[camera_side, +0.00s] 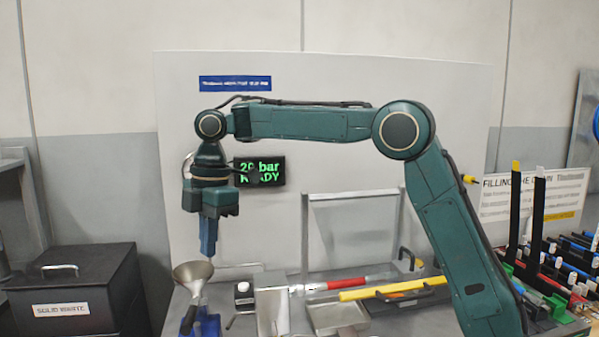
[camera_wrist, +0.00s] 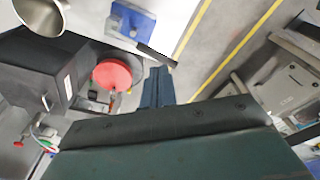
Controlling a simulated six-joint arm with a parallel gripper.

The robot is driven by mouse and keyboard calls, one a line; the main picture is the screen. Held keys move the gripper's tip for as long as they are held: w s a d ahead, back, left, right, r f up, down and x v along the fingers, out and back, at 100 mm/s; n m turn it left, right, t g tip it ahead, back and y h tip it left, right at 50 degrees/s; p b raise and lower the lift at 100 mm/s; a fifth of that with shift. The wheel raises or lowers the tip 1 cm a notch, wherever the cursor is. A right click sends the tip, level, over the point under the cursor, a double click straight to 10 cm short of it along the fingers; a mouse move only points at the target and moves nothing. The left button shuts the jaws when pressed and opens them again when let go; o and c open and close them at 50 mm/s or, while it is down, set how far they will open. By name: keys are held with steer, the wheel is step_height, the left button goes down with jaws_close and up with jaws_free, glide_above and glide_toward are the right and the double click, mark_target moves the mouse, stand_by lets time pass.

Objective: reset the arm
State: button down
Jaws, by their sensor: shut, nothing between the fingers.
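My gripper (camera_side: 208,252) points straight down in the side view, with its blue fingers shut and empty. It hangs in the air just above and to the right of a metal funnel (camera_side: 192,272). In the wrist view the shut fingers of my gripper (camera_wrist: 160,72) show at the middle. The funnel also shows in the wrist view (camera_wrist: 42,14), at the upper left, apart from the fingers. My arm is raised and bent over the work table.
A black SOLID WASTE bin (camera_side: 75,285) stands at left. A metal block (camera_side: 271,310), a tray (camera_side: 338,315) and a yellow bar (camera_side: 392,288) lie on the table. Racks with upright posts (camera_side: 538,225) stand at right. A display (camera_side: 260,171) reads 20 bar READY.

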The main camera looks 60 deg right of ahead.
steer(key=s+d+r+m+t, duration=0.15)
steer(key=s+r+m, duration=0.25)
steer(key=s, duration=0.4)
steer(key=s+d+f+m+t, duration=0.1)
steer(key=s+d+f+m, duration=0.1)
steer(key=s+m, duration=0.2)
steer(key=s+d+f+m+t+h, duration=0.1)
steer(key=s+d+f+m, duration=0.2)
steer(key=s, duration=0.7)
steer(key=s+d+f+m+t, duration=0.1)
steer(key=s+d+f+m, duration=0.1)
steer(key=s+m, duration=0.3)
steer(key=s+d, duration=0.1)
steer(key=s, duration=0.1)
steer(key=shift+s+f+t, duration=0.35)
